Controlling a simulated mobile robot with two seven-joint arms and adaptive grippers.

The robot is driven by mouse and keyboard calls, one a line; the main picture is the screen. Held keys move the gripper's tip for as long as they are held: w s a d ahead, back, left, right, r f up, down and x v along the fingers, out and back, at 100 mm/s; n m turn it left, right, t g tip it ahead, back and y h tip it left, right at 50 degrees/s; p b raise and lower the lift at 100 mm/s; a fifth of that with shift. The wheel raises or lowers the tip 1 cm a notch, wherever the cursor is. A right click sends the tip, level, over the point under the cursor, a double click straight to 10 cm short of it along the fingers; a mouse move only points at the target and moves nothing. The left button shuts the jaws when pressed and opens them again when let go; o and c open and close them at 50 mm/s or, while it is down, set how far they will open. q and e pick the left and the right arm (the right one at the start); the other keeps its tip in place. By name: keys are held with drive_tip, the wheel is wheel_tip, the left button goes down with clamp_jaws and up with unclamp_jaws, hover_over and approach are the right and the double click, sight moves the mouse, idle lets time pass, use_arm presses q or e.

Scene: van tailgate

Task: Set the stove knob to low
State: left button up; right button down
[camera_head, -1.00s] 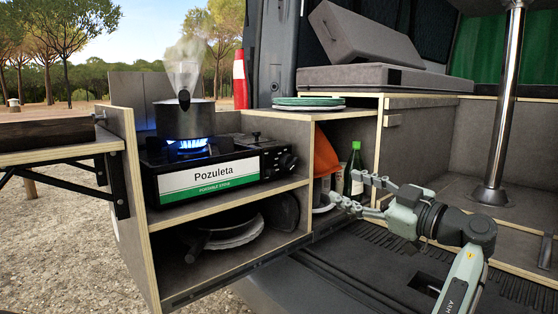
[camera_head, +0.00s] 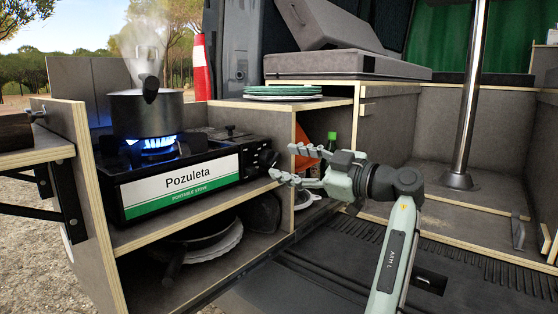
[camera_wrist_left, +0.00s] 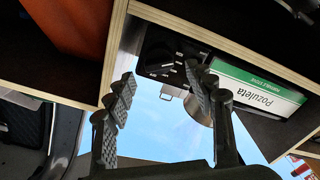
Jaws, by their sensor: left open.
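The portable stove (camera_head: 130,197), labelled Pozuleta, stands on the upper shelf of the cabinet. Its dark knob (camera_head: 268,158) is on the right end of its front; I cannot read its setting. A blue flame (camera_head: 157,143) burns under a steaming pot (camera_head: 148,114). My left gripper (camera_head: 283,161) is open and empty just right of the knob, its fingers pointing left at it. I cannot tell if a fingertip touches the knob. In the left wrist view, the open fingers (camera_wrist_left: 160,72) are in front of the stove's control end (camera_wrist_left: 165,58). My right gripper is not in view.
The shelf edge (camera_head: 200,217) and an upright divider board lie close to the gripper. Green plates (camera_head: 283,91) sit on the counter above. A green bottle (camera_head: 332,141) stands behind the gripper. Pans (camera_head: 210,240) lie on the shelf below.

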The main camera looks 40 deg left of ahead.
sight(271, 159)
use_arm(q)
drive_tip(key=shift+w+a, duration=0.1)
drive_tip(key=shift+a, duration=1.35)
drive_tip(key=c, duration=1.1)
drive_tip(key=shift+c, duration=0.3)
